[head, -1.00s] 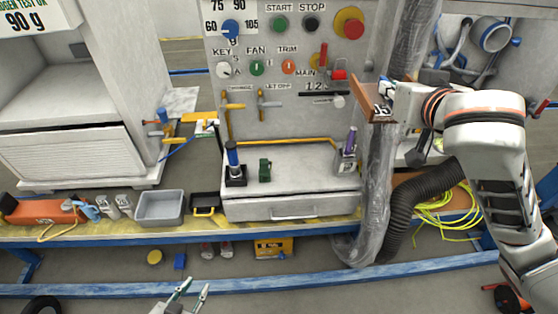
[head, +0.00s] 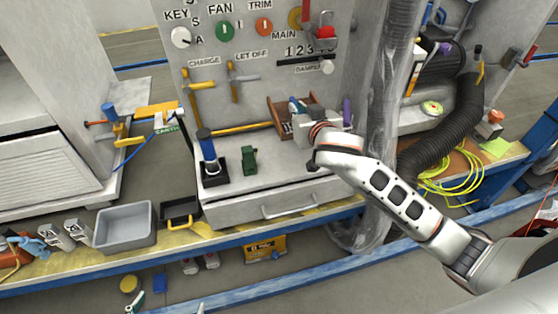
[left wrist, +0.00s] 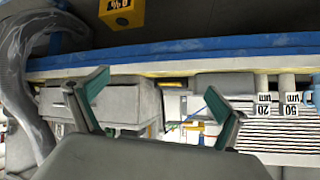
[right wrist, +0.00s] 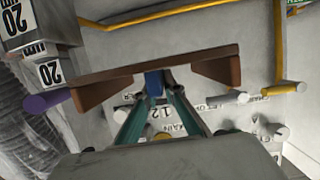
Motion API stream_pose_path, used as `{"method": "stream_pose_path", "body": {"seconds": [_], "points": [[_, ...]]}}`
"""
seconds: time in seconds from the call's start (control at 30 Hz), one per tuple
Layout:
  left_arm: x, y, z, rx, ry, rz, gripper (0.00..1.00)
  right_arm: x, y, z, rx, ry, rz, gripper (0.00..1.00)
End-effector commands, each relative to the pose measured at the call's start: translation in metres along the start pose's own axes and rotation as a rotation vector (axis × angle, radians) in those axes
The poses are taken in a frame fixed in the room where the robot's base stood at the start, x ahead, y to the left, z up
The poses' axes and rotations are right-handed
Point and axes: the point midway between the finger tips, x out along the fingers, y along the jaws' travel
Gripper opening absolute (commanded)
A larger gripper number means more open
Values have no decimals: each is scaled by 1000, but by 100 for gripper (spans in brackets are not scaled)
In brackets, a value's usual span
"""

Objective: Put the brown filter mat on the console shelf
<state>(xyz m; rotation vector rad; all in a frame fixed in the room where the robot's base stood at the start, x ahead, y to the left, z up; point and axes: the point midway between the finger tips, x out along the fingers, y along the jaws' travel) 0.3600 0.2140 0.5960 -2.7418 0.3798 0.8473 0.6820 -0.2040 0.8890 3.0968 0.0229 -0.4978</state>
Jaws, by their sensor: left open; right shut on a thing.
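The brown filter mat (head: 284,117) is at the right gripper in the head view, close to the console face. In the right wrist view the mat (right wrist: 125,71) spans the view as a brown board with a triangular piece at each end. My right gripper (right wrist: 154,93) is shut on it at the middle, where a blue part shows. The pale console shelf (head: 285,172) lies below; I cannot tell whether the mat touches it, and my arm hides part of both.
A blue-handled tool in a black block (head: 212,165) and a green piece (head: 249,160) stand on the shelf's left part. A purple-topped item (head: 347,110) stands at its right. Levers and knobs project from the console. A plastic-wrapped hose (head: 380,130) hangs at right.

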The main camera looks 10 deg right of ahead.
Motion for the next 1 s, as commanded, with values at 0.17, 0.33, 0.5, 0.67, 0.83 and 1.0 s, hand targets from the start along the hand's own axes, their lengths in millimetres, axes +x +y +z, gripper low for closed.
{"method": "stream_pose_path", "body": {"seconds": [0.17, 0.33, 0.5, 0.67, 0.83, 1.0], "points": [[4, 6, 10, -1, -7, 8, 100, 14, -6, 33, -4, 6, -16, 0], [8, 8, 16, 4, -11, 9, 100, 23, -6, 60, -8, 6, -18, 0], [12, 5, 26, 13, -25, 3, 100, 32, -6, 85, -6, 7, -19, 0], [12, 1, 23, 16, -18, -3, 100, 34, -6, 93, -5, 10, -17, 0], [13, 4, 31, 16, -28, 0, 100, 41, -6, 113, -5, 7, -18, 0], [14, 5, 30, 17, -23, 4, 100, 46, -6, 128, -4, 9, -18, 0]]}}
